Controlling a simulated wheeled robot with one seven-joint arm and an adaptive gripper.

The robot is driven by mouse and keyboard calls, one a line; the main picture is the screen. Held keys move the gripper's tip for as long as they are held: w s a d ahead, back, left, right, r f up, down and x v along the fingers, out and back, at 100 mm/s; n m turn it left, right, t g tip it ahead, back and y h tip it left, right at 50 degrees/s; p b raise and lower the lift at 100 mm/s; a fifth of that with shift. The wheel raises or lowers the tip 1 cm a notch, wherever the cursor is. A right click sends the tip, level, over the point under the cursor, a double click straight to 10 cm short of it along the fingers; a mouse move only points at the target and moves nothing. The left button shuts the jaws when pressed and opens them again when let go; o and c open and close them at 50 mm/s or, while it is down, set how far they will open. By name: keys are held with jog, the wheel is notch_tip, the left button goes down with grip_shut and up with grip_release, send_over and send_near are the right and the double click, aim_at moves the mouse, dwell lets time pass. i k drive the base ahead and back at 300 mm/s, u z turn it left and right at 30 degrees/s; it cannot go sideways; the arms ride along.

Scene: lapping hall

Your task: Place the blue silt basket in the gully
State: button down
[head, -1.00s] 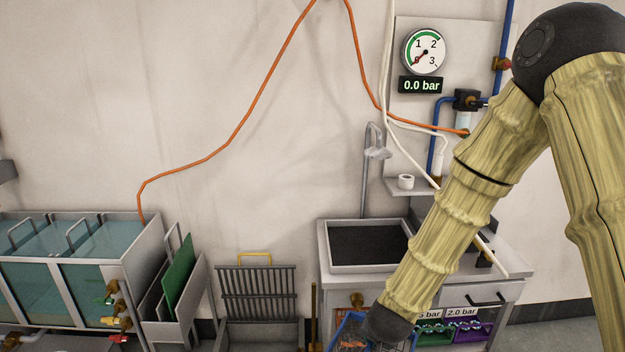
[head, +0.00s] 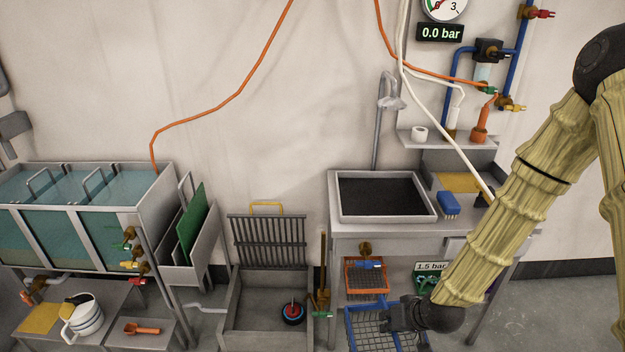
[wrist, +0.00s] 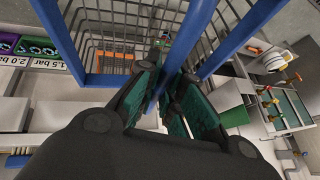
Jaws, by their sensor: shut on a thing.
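The blue silt basket (head: 372,330) is a wire basket with a blue rim, at the lower middle of the head view in front of the sink bench. My gripper (head: 408,316) is shut on its rim at the right side. In the wrist view the blue rim (wrist: 196,35) runs between the green-padded fingers of my gripper (wrist: 178,98). The gully (head: 262,325) is the grey open trough left of the basket, with its grate (head: 268,242) standing upright at its back. The basket is apart from the gully. Its lower part is cut off by the head view's edge.
A red and black round object (head: 292,314) lies in the gully. An orange basket (head: 366,275) sits under the sink bench (head: 335,232). Tanks (head: 90,232) and a low table with a jug (head: 84,318) stand left.

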aim_at(257, 314)
jog(key=k, duration=0.5)
jog(key=z, duration=1.2)
jog(key=i, duration=0.95)
jog(key=u, duration=2.4)
jog(key=i, duration=1.05)
